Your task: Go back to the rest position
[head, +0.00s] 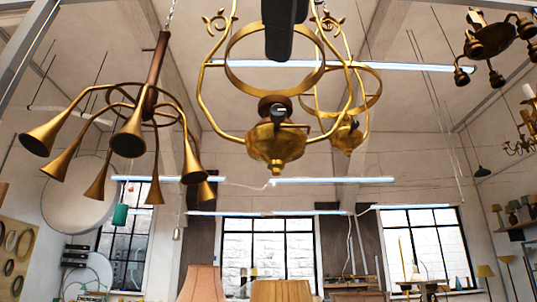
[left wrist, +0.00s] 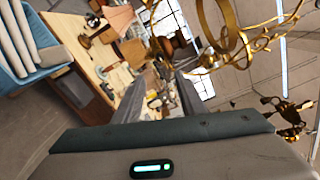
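A brass lantern-style hanging lamp (head: 276,140) fills the upper middle of the head view. It has a broad ring, curved arms and a bowl-shaped bottom with a small dark fitting on it. A dark, blunt part that seems to be my left gripper (head: 281,32) comes down from the top edge, in front of the lamp's ring. Its fingers cannot be told apart, and whether it touches the lamp is unclear. In the left wrist view, brass hoops (left wrist: 225,35) show at upper right, apart from my grey housing with a green light. My right gripper is not in view.
A horn-shaded chandelier (head: 130,130) hangs at left, a second brass lantern (head: 346,138) just behind, and a dark chandelier (head: 490,40) at upper right. Lampshades (head: 202,284) stand low. The left wrist view shows a cluttered wooden bench (left wrist: 98,58) and a blue bin (left wrist: 45,62).

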